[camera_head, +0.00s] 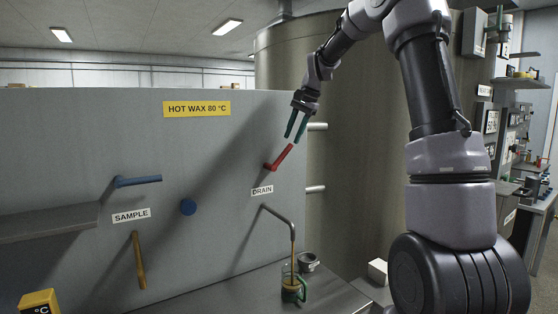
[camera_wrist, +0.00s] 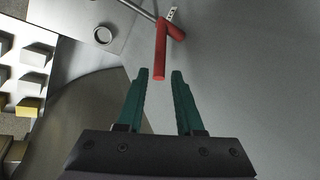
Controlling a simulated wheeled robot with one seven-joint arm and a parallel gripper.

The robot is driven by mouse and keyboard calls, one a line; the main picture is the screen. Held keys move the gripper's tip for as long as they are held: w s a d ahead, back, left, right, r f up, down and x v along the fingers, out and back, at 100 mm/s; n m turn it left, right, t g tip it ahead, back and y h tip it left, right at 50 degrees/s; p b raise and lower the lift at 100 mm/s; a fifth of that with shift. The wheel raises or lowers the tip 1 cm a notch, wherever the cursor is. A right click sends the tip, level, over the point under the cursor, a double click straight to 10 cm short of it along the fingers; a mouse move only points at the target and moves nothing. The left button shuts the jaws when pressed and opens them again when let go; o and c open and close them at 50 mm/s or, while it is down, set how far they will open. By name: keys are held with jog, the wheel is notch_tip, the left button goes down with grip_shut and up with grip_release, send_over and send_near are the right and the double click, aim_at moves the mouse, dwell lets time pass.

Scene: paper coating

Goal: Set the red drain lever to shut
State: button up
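The red drain lever (camera_head: 282,156) is on the grey panel above the DRAIN label (camera_head: 262,190). Its handle slants up to the right from its pivot. Below it, the drain spout (camera_head: 280,214) bends down, and a thin amber stream (camera_head: 292,254) runs into a glass beaker (camera_head: 290,281) with a green handle. My gripper (camera_head: 295,137) is open, its green fingers pointing down at the lever's handle end. In the wrist view, the end of the red lever (camera_wrist: 161,52) shows between my open fingertips (camera_wrist: 160,74). Contact cannot be told.
A large metal tank (camera_head: 345,200) stands behind the panel's right edge.

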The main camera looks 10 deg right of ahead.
jog(key=x, duration=1)
grip_shut()
dwell(1.2)
